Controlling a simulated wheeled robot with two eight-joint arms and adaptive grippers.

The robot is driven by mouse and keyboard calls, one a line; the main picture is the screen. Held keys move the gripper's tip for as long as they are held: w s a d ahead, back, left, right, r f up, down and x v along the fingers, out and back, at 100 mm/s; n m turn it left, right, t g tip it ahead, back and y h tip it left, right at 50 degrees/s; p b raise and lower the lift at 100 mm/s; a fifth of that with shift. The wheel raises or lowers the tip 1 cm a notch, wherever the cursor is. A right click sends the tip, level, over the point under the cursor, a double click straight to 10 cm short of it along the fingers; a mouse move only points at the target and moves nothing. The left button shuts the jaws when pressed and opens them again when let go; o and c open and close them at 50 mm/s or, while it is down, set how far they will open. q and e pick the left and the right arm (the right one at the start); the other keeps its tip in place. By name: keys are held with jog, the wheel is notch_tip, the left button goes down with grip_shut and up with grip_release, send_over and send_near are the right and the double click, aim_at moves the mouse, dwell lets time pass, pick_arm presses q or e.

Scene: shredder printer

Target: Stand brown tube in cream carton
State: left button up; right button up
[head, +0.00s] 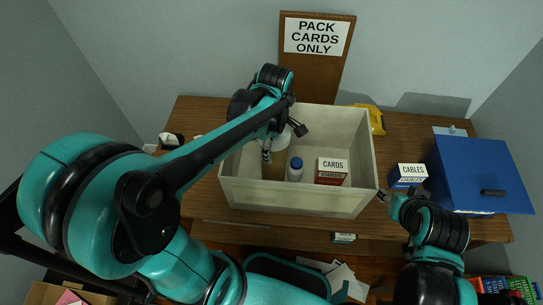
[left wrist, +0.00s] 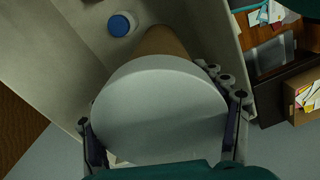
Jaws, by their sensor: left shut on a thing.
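The cream carton (head: 300,198) stands open on the table. My left gripper (head: 283,141) is over its left part, shut on the brown tube (head: 272,171) near its pale, round top end. The tube hangs roughly upright, with its brown lower part inside the carton walls. I cannot tell whether its bottom touches the floor. In the left wrist view, the pale end (left wrist: 160,110) sits between the fingers and the brown body (left wrist: 163,43) runs down behind it. My right gripper (head: 384,196) is by the carton's right front corner; its opening is too small to judge.
Inside the carton are a blue-capped bottle (head: 295,170), just right of the tube, and a red-and-white CARDS box (head: 332,171). A CABLES box (head: 409,174) and a blue bin (head: 480,172) stand to the right. A yellow object (head: 376,120) lies behind the carton.

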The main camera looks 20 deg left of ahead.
pick_arm(q)
jog(key=w+a+f+b, duration=0.4)
jog(key=a+f, duration=0.2)
jog(key=f, duration=0.2)
jog(key=shift+a+f, duration=0.25)
jog(key=shift+f, duration=0.1)
jog(key=o, duration=1.7)
jog(key=shift+o, duration=0.2)
